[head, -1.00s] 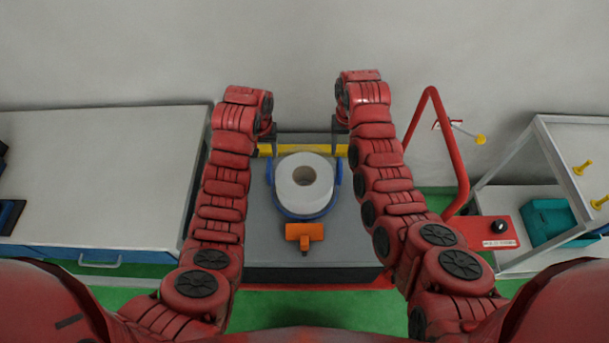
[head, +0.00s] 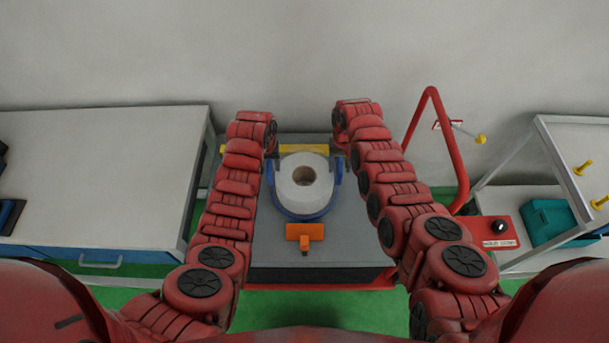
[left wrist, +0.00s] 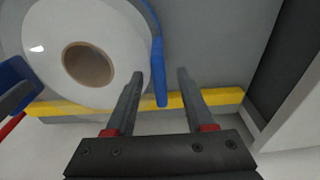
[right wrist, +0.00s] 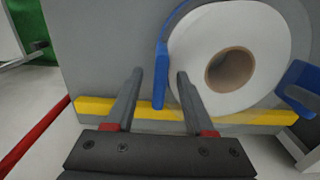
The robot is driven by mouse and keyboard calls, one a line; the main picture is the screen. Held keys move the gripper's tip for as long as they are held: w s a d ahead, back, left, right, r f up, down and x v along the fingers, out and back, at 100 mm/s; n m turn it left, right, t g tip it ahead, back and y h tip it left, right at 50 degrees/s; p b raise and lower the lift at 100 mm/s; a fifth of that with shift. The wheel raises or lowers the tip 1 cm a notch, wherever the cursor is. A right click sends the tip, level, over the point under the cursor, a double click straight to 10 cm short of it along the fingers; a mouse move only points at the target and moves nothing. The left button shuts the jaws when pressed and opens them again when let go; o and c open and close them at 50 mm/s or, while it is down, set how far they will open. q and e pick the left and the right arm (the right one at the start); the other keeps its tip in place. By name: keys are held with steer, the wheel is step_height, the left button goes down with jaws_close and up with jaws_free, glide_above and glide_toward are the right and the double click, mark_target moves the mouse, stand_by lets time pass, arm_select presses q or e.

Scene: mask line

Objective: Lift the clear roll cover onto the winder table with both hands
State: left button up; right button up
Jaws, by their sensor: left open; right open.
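A white roll (head: 304,183) with a brown core sits on the grey winder table (head: 335,240). A blue ring rim (head: 305,217) surrounds its base, with a blue handle on each side. The clear cover's wall is hard to make out against the roll. My left gripper (left wrist: 160,73) is open, its fingertips either side of the left blue handle (left wrist: 160,85). My right gripper (right wrist: 159,73) is open, its fingertips either side of the right blue handle (right wrist: 160,88). Contact cannot be told. In the head view both grippers are mostly hidden by my arms.
A yellow bar (left wrist: 215,99) runs along the table's far edge. An orange block (head: 305,232) stands in front of the roll. A red bent tube (head: 451,150) rises at the right. A white bench (head: 90,170) stands left; a shelf with a teal bin (head: 550,222) stands right.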

arm_select(q)
jaws_close()
arm_select(e)
jaws_close()
stand_by(1.0)
